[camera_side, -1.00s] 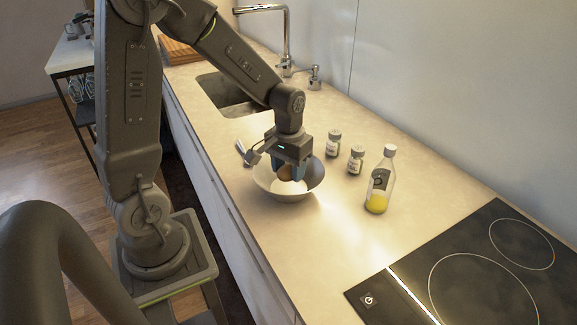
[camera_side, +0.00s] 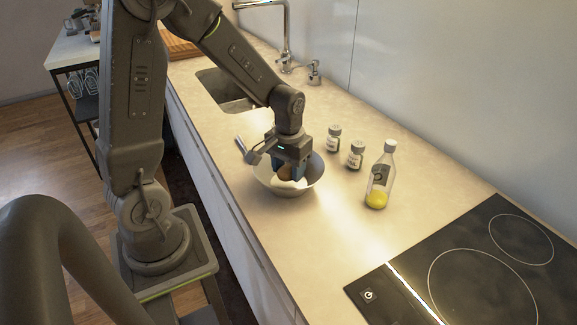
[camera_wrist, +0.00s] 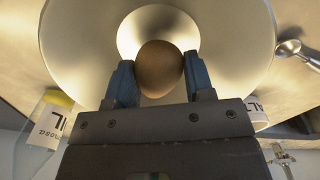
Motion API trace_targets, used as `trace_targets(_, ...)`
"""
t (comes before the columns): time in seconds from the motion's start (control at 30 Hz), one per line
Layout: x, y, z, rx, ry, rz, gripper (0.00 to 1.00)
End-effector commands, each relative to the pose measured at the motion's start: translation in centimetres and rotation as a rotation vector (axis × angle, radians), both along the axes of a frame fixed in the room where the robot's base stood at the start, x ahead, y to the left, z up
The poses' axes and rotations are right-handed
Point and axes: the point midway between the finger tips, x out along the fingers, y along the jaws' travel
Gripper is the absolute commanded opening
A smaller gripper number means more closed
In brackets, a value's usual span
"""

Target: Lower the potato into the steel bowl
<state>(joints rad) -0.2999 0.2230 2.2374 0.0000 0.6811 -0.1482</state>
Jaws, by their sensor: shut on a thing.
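The brown potato (camera_side: 284,173) is between the blue fingers of my gripper (camera_side: 287,172), which is shut on it. In the wrist view the potato (camera_wrist: 160,68) sits between both fingertips of my gripper (camera_wrist: 161,80). The steel bowl (camera_side: 301,188) stands on the counter right under the gripper, and the fingertips are inside its rim in the side view. The bowl (camera_wrist: 222,30) surrounds the potato in the wrist view, with its round bottom behind the potato. Whether the potato touches the bottom I cannot tell.
Two small jars (camera_side: 334,139) (camera_side: 356,154) and a bottle with yellow contents (camera_side: 380,178) stand right of the bowl. A metal utensil (camera_side: 241,144) lies left of it. The sink (camera_side: 226,92) is behind, the black hob (camera_side: 470,270) in front. Counter between bowl and hob is clear.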

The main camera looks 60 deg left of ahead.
Motion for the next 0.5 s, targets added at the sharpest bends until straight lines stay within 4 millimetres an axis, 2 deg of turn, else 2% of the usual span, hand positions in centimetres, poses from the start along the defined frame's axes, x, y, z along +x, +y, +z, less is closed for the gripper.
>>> trace_targets(0.5,0.01,0.0,-0.77,0.0,0.0,0.0,0.25)
